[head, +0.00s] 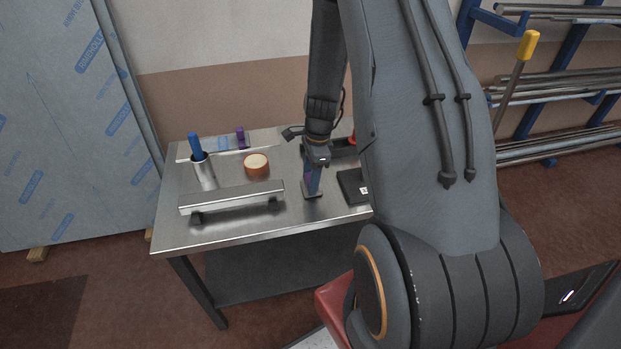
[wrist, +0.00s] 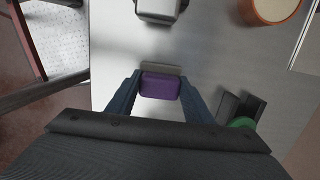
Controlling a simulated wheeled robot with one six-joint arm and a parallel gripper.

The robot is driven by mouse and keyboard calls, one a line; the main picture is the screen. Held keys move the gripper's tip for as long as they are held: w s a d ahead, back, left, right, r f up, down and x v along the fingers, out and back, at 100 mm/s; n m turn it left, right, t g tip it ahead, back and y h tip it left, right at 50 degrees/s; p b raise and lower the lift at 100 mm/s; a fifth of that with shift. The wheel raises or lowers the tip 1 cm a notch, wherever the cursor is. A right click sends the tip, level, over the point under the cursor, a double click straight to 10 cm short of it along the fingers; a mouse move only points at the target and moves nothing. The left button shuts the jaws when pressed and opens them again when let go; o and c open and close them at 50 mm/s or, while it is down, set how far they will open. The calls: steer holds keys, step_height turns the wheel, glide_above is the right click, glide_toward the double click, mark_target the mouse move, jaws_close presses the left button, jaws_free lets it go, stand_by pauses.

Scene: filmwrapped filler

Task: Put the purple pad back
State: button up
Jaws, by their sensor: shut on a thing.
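The purple pad (wrist: 160,86) is a small rounded block between my fingertips in the wrist view. My gripper (wrist: 158,92) is shut on it. Another small purple piece (head: 241,137) stands at the back of the table.
A long metal bar on dark feet (head: 232,196) lies left of my gripper. Behind it are a metal cup with a blue handle (head: 203,172) and a round orange-brown piece (head: 256,164). A black box (head: 351,187) is close on the right. The table's front strip is clear.

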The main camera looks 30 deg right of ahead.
steer(key=shift+f, duration=0.1)
steer(key=o, duration=1)
step_height(320, 180, up, 12)
steer(key=d+b, duration=0.1)
steer(key=b, duration=0.1)
steer(key=shift+s+a+r+n+h, duration=0.25)
steer(key=shift+s+a+r+n, duration=0.7)
steer(key=shift+s+a+n, duration=2.15)
steer(key=shift+s+a+r+n+h, duration=0.2)
steer(key=shift+s+a+r+n, duration=0.75)
steer(key=shift+s+a+n, duration=2.15)
steer(key=shift+s+a+r+n+h, duration=0.25)
steer(key=shift+s+a+r+n, duration=1.05)
steer(key=shift+n, duration=3.2)
steer(key=shift+s+a+f, duration=0.15)
steer(key=shift+a+f, duration=0.2)
